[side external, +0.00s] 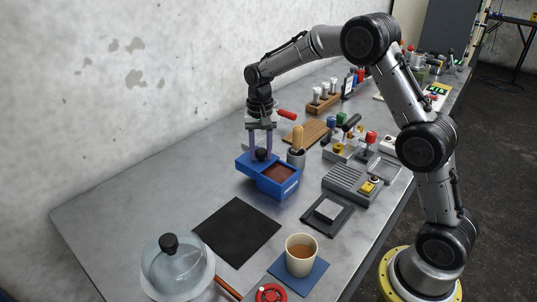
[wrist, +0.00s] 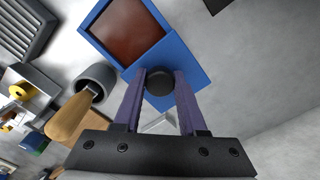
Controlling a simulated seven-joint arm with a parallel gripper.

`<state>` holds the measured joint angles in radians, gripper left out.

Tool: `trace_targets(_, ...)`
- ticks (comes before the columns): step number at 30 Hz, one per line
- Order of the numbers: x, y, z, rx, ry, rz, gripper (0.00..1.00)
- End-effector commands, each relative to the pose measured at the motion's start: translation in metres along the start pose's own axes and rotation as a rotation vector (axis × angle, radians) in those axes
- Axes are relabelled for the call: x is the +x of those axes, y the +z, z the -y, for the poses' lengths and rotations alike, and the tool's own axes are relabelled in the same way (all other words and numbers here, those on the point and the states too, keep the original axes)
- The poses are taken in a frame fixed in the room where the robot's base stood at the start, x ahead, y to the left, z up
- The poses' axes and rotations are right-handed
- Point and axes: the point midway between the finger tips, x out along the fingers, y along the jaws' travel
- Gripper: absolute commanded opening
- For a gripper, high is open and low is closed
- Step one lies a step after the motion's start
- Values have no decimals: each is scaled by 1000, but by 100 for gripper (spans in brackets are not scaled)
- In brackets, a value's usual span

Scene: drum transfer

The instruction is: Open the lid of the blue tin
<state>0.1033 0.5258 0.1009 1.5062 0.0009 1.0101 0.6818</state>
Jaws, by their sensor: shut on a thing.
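The blue tin (side external: 283,189) stands on the grey table with its top partly uncovered. Brown contents (side external: 279,173) show inside, and also in the wrist view (wrist: 125,32). The blue lid (side external: 246,164) is shifted to the left of the tin in the side view and overlaps part of its opening. In the wrist view the lid (wrist: 190,58) covers one corner of the tin. My gripper (side external: 260,152) points down and is shut on the lid's round black knob (wrist: 159,83), with one purple finger on each side. I cannot tell whether the lid touches the tin's rim.
A grey pot (side external: 296,158) with a wooden-handled tool stands close behind the tin. A grey ribbed block (side external: 351,182) is to the right. A black mat (side external: 237,231), a cup (side external: 301,253) and a glass lid (side external: 176,270) lie in front. The table left of the tin is clear.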

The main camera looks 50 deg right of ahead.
Motion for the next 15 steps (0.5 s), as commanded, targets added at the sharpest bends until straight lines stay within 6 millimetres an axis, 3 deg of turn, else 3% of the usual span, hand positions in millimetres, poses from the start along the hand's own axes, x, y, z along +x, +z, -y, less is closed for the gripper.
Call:
trace_targets(8,-2,-2,1,-1,-3,-7,0)
trace_targets(9,-2,-2,1,-1,-3,-7,46)
trace_targets(13,-1,-1,1,0,-2,-5,70)
trace_targets(15,-1,-1,0,0,-2,-4,71)
